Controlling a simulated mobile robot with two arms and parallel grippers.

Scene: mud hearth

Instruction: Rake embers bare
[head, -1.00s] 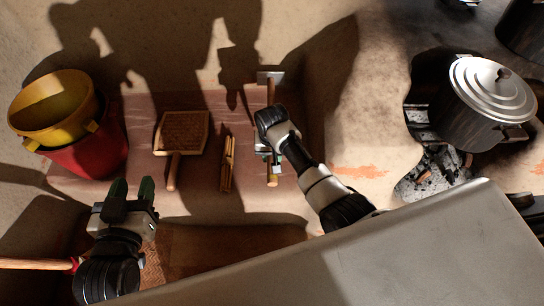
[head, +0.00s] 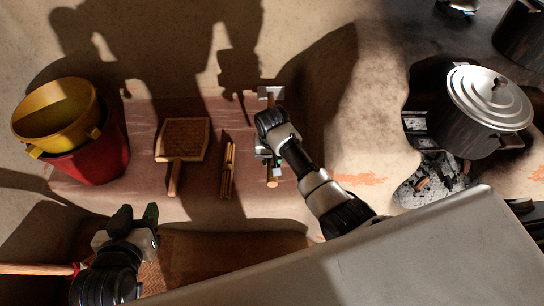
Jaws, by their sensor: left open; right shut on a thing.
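A small rake (head: 272,181) with a wooden handle and a flat metal head stands out over the reddish ledge. My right gripper (head: 268,158) is shut on its handle; my wrist hides the handle's middle. The rake is clear of the hearth. Grey ash and dark embers (head: 432,180) with a few brownish bits lie in the hearth opening at the right, partly under a lidded dark pot (head: 474,118). My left gripper (head: 137,217) is open and empty at the lower left, away from the rake.
A yellow basin (head: 56,118) sits in a red bucket (head: 97,160) at the left. A woven hand fan (head: 182,140) and a bundle of sticks (head: 227,168) lie on the ledge (head: 140,120). A grey surface fills the lower right. Another dark pot (head: 525,40) stands at upper right.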

